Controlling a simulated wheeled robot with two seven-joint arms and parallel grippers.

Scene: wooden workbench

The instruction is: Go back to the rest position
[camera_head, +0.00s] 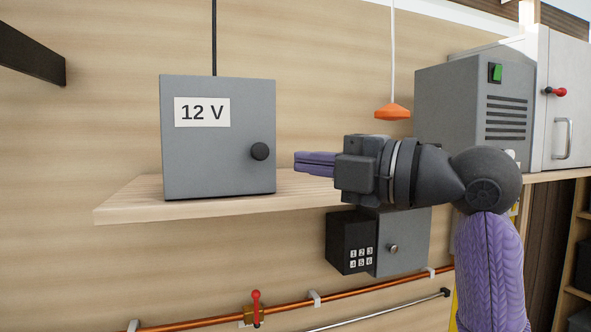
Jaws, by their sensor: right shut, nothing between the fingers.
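My right gripper (299,162) reaches in from the right on its dark grey wrist, with a purple sleeve on my arm below. Its purple fingers are shut and empty, pointing left. They are at about the height of the black knob (260,151) on the grey 12 V box (217,160), with a visible gap between fingertips and box. The box's front appears closed. My left gripper is not in view.
The box stands on a wooden shelf (130,202). A grey cabinet with a green switch (496,73) is at right. An orange pendant (393,111) hangs above my wrist. Below are a keypad box (350,242) and a copper pipe with a red valve (256,308).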

